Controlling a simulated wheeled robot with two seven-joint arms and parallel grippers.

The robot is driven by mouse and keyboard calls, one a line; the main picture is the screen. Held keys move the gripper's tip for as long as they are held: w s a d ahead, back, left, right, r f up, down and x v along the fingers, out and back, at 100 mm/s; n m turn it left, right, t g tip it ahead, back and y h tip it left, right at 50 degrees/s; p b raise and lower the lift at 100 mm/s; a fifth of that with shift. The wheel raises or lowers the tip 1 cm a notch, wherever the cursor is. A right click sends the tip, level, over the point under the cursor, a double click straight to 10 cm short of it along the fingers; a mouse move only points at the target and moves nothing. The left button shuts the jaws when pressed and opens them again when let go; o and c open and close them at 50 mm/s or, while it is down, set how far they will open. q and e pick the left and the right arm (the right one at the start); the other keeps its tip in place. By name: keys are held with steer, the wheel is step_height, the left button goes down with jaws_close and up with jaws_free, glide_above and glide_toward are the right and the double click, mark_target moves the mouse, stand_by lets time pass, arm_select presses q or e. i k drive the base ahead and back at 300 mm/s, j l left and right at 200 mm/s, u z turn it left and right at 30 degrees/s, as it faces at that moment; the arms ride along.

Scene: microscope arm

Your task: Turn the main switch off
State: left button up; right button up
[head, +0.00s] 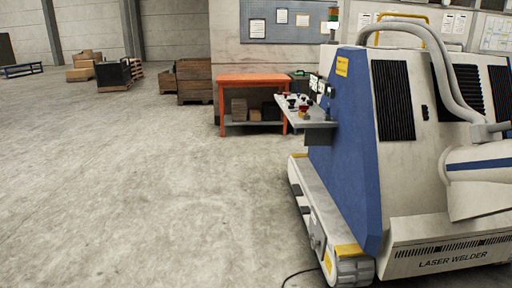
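A large blue and white machine (345,150) marked "LASER WELDER" fills the right side of the head view. A small grey control shelf (318,124) sticks out from its left side. Several small dark and red knobs or buttons (304,108) sit on this shelf, with small white panels or gauges (315,84) just behind. They are too small to tell which one is the main switch or how it is set. Neither of my grippers is in view.
An orange workbench (256,80) with boxes on its lower shelf stands behind the control shelf. Wooden crates (194,82) are left of it. A low grey rail (318,215) and a dark cable (300,274) lie by the machine's base. The concrete floor on the left is clear.

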mark_target(302, 108)
steer(key=i+l, duration=0.15)
steer(key=i, duration=0.25)
steer(key=i+l+u, duration=0.1)
steer(key=i, duration=0.3)
steer(key=i+l, duration=0.25)
steer(key=i, duration=0.15)
steer(key=i+l, duration=0.15)
steer(key=l, duration=0.15)
steer(key=i+l, duration=0.15)
steer(key=l, duration=0.2)
steer(key=i+l, duration=0.15)
steer(key=l, duration=0.15)
steer(key=i+l, duration=0.15)
steer(key=l, duration=0.6)
steer(key=i+z, duration=0.05)
